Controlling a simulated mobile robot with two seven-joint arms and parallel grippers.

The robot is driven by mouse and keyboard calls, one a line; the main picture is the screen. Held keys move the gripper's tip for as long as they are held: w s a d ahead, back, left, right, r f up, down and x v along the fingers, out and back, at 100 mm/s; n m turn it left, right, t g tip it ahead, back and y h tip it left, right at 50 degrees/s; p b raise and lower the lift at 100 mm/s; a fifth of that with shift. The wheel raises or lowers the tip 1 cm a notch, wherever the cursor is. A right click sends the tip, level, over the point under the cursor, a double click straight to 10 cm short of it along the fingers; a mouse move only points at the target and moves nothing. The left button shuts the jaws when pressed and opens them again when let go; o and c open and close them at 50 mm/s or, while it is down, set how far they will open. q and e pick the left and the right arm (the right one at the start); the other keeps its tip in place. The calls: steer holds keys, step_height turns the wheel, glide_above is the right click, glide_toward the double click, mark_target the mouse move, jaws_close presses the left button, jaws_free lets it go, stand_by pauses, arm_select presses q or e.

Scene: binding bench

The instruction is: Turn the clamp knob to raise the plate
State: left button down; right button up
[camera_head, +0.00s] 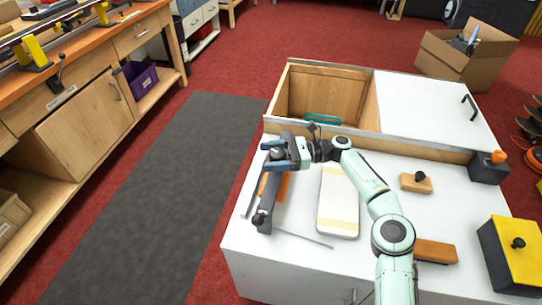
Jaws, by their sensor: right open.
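A dark grey bar-shaped clamp (268,205) lies near the left edge of the white bench top. One dark knob (258,219) stands at its near end. A second round knob (277,155) shows at its far end, between the fingers of my right gripper (271,154). The gripper is open, its fingers on either side of that knob; I cannot tell whether they touch it. An orange strip (283,188) lies beside the bar. The plate is hard to tell apart from the bar. My left gripper is not in view.
A pale board (338,203) lies right of the clamp. An open compartment (320,95) lies behind. A thin rod (305,239) lies near the front. The grey floor mat (150,195) is clear.

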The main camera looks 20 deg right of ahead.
steer(key=v, duration=0.7)
steer(key=shift+d, duration=0.2)
